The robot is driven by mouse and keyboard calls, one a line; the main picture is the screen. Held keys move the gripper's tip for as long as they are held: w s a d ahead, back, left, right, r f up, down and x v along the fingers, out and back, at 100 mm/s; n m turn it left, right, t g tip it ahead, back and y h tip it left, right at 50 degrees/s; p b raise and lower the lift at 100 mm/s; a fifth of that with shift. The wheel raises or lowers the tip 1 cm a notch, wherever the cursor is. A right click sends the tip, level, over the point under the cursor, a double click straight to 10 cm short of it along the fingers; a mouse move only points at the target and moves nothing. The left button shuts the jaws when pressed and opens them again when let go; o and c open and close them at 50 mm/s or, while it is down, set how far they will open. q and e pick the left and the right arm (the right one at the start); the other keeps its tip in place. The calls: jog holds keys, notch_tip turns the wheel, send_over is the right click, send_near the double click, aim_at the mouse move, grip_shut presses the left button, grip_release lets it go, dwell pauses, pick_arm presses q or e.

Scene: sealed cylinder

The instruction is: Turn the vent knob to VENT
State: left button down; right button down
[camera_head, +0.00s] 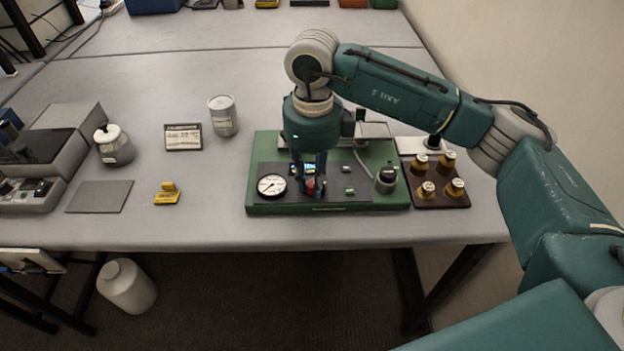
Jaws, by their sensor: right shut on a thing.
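The green panel (262,208) lies near the front edge of the table, with a dark plate on top. A small red knob (311,184), which looks like the vent knob, sits on this plate just right of a round white gauge (271,185). My right gripper (314,189) points down from above and is shut on the red knob, its fingers hiding much of it. The knob's setting and any VENT mark cannot be read. My left gripper is not in view.
A metal cylinder with a dark top (386,179) stands at the panel's right end, with a hose. A brown block (440,200) with several brass-coloured pieces is right of it. A yellow item (167,194), label stand (183,137) and can (223,116) stand left.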

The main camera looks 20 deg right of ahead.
jog(key=shift+d, duration=0.1)
jog(key=c, duration=1.8)
grip_release()
jog(key=shift+o, duration=1.3)
jog(key=shift+s+d, duration=0.1)
jog(key=shift+r, duration=0.25)
notch_tip(320, 180, up, 12)
jog(key=shift+f, duration=0.2)
